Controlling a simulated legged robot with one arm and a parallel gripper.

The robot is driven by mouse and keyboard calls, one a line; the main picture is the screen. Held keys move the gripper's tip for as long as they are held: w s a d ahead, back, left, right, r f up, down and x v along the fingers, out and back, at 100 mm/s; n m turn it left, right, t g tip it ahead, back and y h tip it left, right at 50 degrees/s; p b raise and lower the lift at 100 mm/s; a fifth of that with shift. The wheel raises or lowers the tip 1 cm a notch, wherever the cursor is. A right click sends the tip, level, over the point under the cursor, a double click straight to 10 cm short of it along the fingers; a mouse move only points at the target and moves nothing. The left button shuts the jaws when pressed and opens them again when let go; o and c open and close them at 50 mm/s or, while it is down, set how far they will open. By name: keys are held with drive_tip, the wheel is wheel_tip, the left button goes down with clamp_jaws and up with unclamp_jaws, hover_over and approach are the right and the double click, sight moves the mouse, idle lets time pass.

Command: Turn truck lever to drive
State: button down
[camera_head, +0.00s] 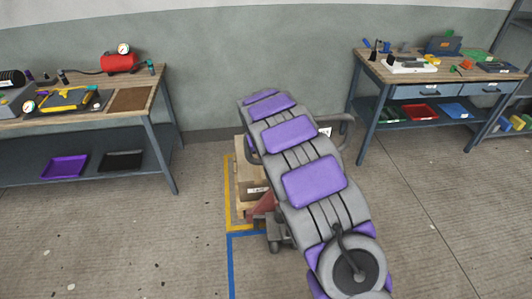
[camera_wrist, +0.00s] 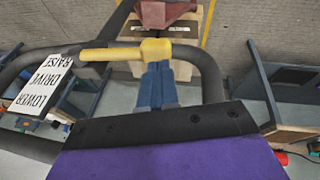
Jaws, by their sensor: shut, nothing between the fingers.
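The truck's dark looped handle (camera_wrist: 210,75) crosses the wrist view. A yellow lever (camera_wrist: 105,54) lies nearly level inside the loop, with a thicker yellow hub (camera_wrist: 156,47) at its right. A white label (camera_wrist: 42,84) reads RAISE, DRIVE and LOWER, upside down. The lever's left end is beside the word RAISE. My gripper (camera_wrist: 157,68) has blue fingers, shut and empty, with tips at the hub; whether they touch it I cannot tell. In the head view, my arm hides most of the truck; the handle (camera_head: 345,130) shows at its right.
A pallet with cardboard boxes (camera_head: 252,178) stands left of my arm, within yellow and blue floor lines. A workbench (camera_head: 130,98) stands at left, and another (camera_head: 400,75) with tools and bins at right. Open concrete floor (camera_head: 120,240) lies on both sides.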

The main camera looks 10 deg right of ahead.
drive_tip(key=shift+r, duration=0.8)
wheel_tip(320, 180, up, 4)
drive_tip(key=shift+a+f+p, duration=0.1)
drive_tip(key=shift+a+p, duration=0.05)
drive_tip(key=shift+p, duration=0.8)
drive_tip(key=a+v, duration=0.1)
drive_tip(key=v, duration=0.8)
drive_tip(key=s+d+r+m+g, duration=0.1)
drive_tip(key=s+d+r, duration=0.25)
drive_tip(key=s, duration=0.55)
drive_tip(key=s+d+f+g+y, duration=0.1)
drive_tip(key=s+g, duration=0.1)
drive_tip(key=s, duration=1.8)
drive_tip(key=s+d+f+g, duration=0.2)
drive_tip(key=s, duration=1.7)
drive_tip(key=shift+s+m+y+b, duration=0.3)
drive_tip(key=shift+s+y+b, duration=0.05)
drive_tip(key=shift+y+b, duration=0.05)
